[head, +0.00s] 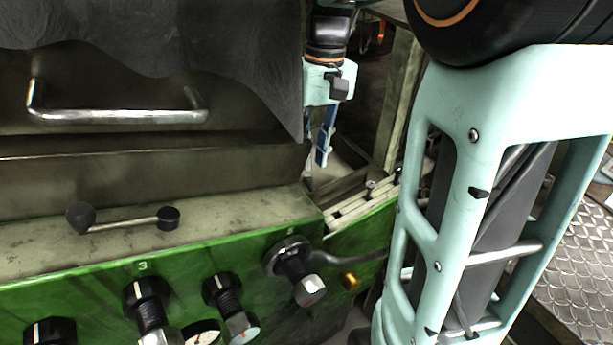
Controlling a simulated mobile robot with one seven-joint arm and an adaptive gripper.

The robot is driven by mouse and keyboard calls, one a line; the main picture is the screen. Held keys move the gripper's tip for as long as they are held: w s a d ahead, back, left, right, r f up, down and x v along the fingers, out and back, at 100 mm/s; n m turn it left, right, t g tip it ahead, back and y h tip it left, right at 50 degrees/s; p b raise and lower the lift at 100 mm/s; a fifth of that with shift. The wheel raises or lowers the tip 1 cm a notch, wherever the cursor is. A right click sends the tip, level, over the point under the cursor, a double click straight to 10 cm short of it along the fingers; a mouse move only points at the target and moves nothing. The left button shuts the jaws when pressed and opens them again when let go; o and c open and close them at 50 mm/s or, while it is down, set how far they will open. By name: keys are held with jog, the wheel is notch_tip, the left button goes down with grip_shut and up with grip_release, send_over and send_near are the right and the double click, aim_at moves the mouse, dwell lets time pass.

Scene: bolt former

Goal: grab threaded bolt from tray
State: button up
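My gripper (318,168) points down at the right end of the machine, over a recessed tray-like area (346,152). One blue finger shows clearly; the other side is partly hidden behind the dark cover's edge. I cannot tell whether the fingers are apart or closed on anything. A small shiny round-headed piece (371,184) sits to the right of the fingertips, near pale slats; it is too small to tell whether it is a threaded bolt. No other bolt can be made out.
A dark cover with a metal handle (120,115) stands left of my gripper. A pale post (398,95) rises to its right. My own arm fills the right side.

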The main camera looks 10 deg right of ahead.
aim_at(311, 185)
jog(key=shift+s+a+f+p, duration=0.15)
jog(key=shift+s+f+p, duration=0.1)
jog(key=shift+f, duration=1.15)
jog(key=shift+s+a+f+p, duration=0.1)
jog(key=shift+s+f, duration=0.1)
jog(key=shift+f, duration=1.15)
jog(key=shift+c, duration=0.6)
grip_shut()
